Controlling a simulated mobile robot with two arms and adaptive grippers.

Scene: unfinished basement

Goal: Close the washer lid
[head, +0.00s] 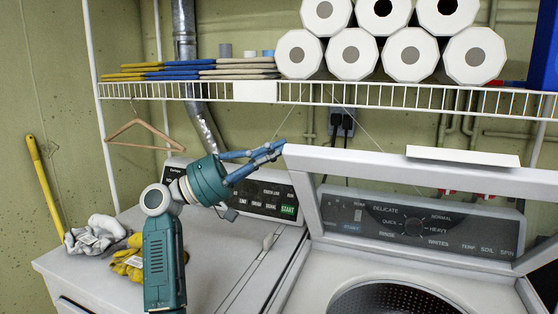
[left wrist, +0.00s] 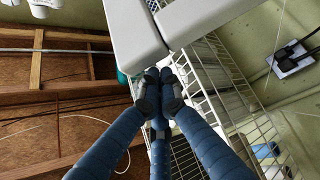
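The washer lid (head: 400,163) is a white frame with a see-through middle, and it stands raised over the washer (head: 320,280). The round drum opening (head: 395,300) is uncovered below it. My left gripper (head: 280,147) is at the lid's upper left corner, its blue fingers drawn together with nothing seen between them. In the left wrist view the fingertips (left wrist: 160,82) meet just by the white lid corner (left wrist: 150,40); I cannot tell whether they touch it. My right gripper is not in view.
A white wire shelf (head: 330,97) with paper rolls (head: 410,54) and folded cloths runs above. Left of the washer, a second white machine (head: 215,250) carries gloves (head: 95,233) and yellow gloves (head: 128,258). A hanger (head: 145,130) hangs from the shelf.

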